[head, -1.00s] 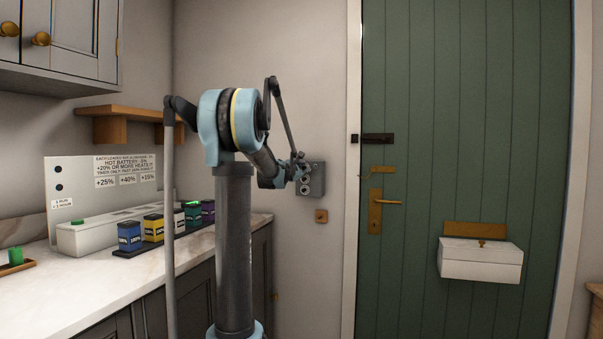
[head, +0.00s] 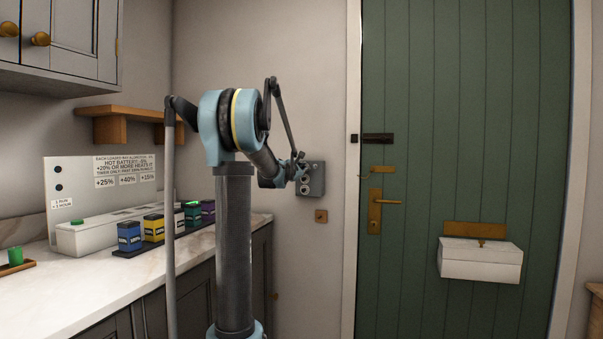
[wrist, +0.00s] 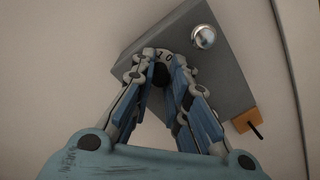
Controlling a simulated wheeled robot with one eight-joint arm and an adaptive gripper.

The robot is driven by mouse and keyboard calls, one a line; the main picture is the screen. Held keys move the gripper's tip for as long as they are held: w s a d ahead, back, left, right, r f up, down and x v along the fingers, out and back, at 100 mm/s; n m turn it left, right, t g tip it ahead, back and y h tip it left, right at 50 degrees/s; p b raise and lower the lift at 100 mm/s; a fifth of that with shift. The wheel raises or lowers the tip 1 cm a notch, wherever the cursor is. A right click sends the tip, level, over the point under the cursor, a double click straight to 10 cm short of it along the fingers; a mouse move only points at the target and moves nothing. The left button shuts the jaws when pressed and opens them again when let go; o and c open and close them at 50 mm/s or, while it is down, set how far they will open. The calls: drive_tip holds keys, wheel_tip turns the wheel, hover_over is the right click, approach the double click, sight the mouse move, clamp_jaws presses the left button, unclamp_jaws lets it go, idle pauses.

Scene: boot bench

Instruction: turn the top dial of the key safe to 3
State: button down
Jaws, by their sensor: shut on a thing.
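The key safe (head: 316,178) is a grey box on the wall left of the green door. In the wrist view the key safe (wrist: 226,75) looks tilted, with a shiny round silver knob (wrist: 203,37) on its face. The top dial (wrist: 164,56) is a pale disc, with digits that look like 1 and 0 showing above the fingertips. My gripper (wrist: 161,72) is shut on the dial's dark middle; the fingers hide most of the dial. In the head view my gripper (head: 301,172) is at the upper left part of the safe, partly hidden by my arm.
The green door (head: 430,120) has a brass handle and a white box (head: 480,262). A counter (head: 110,290) on the left holds several coloured batteries.

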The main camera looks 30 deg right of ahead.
drive_tip(key=shift+a+f+m, duration=0.1)
drive_tip(key=shift+a+m, duration=0.05)
drive_tip(key=shift+m, duration=2.75)
drive_tip(key=c, duration=1.8)
unclamp_jaws()
drive_tip(key=v, duration=1.2)
